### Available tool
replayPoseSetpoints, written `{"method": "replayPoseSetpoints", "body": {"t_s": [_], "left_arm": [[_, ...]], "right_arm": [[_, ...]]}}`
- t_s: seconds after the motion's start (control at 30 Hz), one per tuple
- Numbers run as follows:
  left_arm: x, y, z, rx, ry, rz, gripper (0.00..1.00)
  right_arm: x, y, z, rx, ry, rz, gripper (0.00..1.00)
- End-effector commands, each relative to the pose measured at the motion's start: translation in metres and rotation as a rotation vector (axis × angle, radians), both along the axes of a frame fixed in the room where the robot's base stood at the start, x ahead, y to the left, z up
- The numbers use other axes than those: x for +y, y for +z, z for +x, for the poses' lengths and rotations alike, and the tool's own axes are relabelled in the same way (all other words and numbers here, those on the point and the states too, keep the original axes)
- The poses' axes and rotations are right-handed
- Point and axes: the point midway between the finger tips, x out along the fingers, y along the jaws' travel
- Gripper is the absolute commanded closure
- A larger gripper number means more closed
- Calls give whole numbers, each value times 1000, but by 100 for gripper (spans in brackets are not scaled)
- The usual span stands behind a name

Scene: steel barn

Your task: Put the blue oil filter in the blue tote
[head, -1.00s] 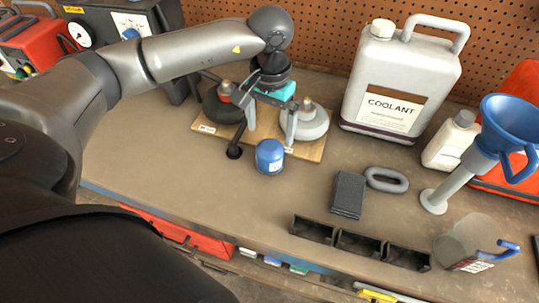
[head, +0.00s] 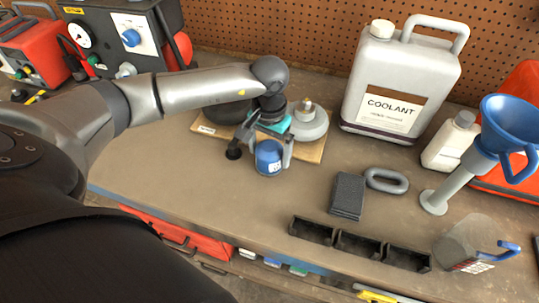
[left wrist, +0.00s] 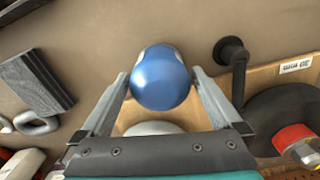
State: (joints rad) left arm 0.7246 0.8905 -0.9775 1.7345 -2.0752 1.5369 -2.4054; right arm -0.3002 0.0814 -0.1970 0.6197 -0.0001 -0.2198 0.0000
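The blue oil filter (head: 269,155) stands on the bench in front of a wooden board. It also shows in the left wrist view (left wrist: 160,80). My left gripper (head: 263,148) is open around it, one finger on each side. In the left wrist view the fingers (left wrist: 160,76) reach past the filter's sides, with narrow gaps seeming to remain. I cannot make out a blue tote in either view. My right gripper is not in view.
The wooden board (head: 208,128) holds round grey parts close behind the filter. A coolant jug (head: 390,85), white bottle (head: 452,140) and blue funnel (head: 512,125) stand right. A dark block (head: 347,195), grey ring (head: 387,180) and black bins (head: 358,244) lie nearer. The bench's left front is clear.

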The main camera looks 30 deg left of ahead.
Motion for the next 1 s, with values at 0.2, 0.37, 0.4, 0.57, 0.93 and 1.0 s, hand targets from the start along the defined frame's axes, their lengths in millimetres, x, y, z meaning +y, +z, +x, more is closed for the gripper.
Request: {"method": "replayPoseSetpoints", "body": {"t_s": [0.2,0.37,0.4,0.57,0.93,1.0], "left_arm": [[0,1,0,0,0,0,27],[0,1,0,0,0,0,45],[0,1,0,0,0,0,50],[0,1,0,0,0,0,68],[0,1,1,-2,0,0,98],[0,3,1,-2,0,0,98]], "right_arm": [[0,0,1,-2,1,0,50],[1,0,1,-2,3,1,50],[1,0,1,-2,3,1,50],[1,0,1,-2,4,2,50],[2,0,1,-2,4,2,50],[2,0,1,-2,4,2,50]]}}
